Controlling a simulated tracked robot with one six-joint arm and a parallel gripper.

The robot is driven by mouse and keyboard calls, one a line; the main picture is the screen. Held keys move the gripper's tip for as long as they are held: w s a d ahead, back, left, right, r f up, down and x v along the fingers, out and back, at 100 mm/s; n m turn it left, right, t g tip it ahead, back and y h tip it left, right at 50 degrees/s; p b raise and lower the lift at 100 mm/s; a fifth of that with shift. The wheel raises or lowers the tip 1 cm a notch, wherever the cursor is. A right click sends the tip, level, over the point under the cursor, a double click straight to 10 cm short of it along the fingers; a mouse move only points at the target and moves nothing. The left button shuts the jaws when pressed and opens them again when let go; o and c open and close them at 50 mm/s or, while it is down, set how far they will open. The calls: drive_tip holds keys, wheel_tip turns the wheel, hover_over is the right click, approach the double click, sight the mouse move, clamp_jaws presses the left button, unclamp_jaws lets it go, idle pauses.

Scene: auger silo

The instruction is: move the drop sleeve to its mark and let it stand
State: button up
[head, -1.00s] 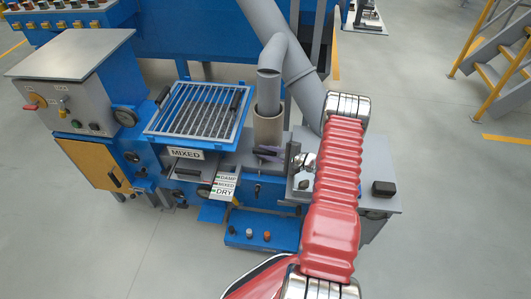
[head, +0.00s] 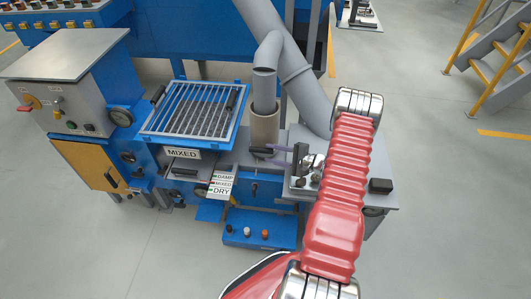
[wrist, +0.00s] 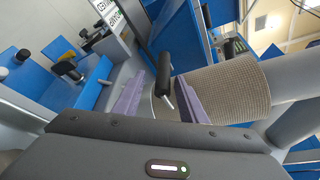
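The drop sleeve (head: 264,130) is a tan, woven-looking cylinder standing upright under the grey spout (head: 265,85), whose lower end goes into its top. Its black handle (wrist: 166,80) sticks out towards my gripper. The sleeve also shows large in the wrist view (wrist: 232,90). My gripper (head: 281,149) is at the right of the sleeve. In the wrist view its two purple fingers (wrist: 161,90) are apart, one on each side of the handle, with gaps visible between. The sleeve's foot and any mark beneath it are hidden from me.
A barred grate (head: 195,108) with a MIXED sign (head: 182,153) stands left of the sleeve. A label plate (head: 222,184) reads DAMP, MIXED, DRY. A blue tray (head: 258,230) with small knobs lies below. A grey bench (head: 375,165) is at the right. A slanted pipe (head: 275,45) rises behind.

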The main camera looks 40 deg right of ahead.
drive_tip(key=v, duration=0.9)
idle(0.4)
